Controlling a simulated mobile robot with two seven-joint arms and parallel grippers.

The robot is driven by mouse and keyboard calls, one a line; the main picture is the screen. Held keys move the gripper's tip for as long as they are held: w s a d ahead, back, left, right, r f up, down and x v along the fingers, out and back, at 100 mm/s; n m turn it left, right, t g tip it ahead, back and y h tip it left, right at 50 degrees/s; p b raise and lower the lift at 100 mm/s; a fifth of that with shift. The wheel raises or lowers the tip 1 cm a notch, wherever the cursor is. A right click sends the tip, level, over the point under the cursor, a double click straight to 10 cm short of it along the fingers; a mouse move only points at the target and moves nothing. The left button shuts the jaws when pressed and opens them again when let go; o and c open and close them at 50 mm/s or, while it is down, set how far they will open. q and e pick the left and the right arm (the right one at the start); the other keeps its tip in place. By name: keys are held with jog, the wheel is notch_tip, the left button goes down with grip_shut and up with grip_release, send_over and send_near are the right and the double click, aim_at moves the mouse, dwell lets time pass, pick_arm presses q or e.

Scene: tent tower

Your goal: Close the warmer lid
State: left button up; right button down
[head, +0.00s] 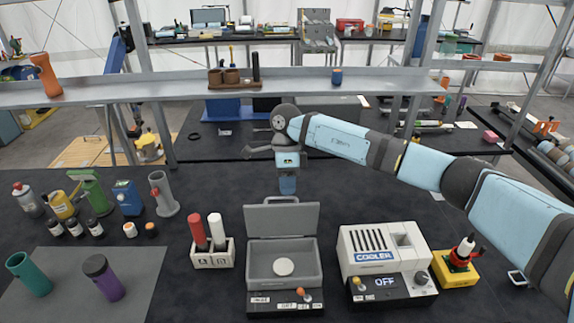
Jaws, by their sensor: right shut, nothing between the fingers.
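The warmer (253,284) is a grey box on the dark table, near the front middle. Its lid (281,219) is raised and stands tilted up at the back, with a handle on its top edge. A pale round disc (284,267) lies inside the open box. My right gripper (288,190) is behind and just above the lid's top edge, pointing down, shut and empty. I cannot tell whether it touches the lid handle. My left gripper is not in view.
The white cooler (361,240) stands right of the warmer. A holder (212,258) with red and white tubes stands left of it. A yellow stand (455,270) is farther right. A grey mat (130,262) carries green and purple cylinders. A shelf (300,89) crosses behind my arm.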

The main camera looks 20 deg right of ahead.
aim_at(282, 214)
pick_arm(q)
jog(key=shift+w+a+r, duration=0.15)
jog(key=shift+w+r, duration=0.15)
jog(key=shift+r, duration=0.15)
pick_arm(e)
jog(key=x, duration=0.2)
jog(key=shift+s+f, duration=0.15)
jog(key=shift+f, duration=0.1)
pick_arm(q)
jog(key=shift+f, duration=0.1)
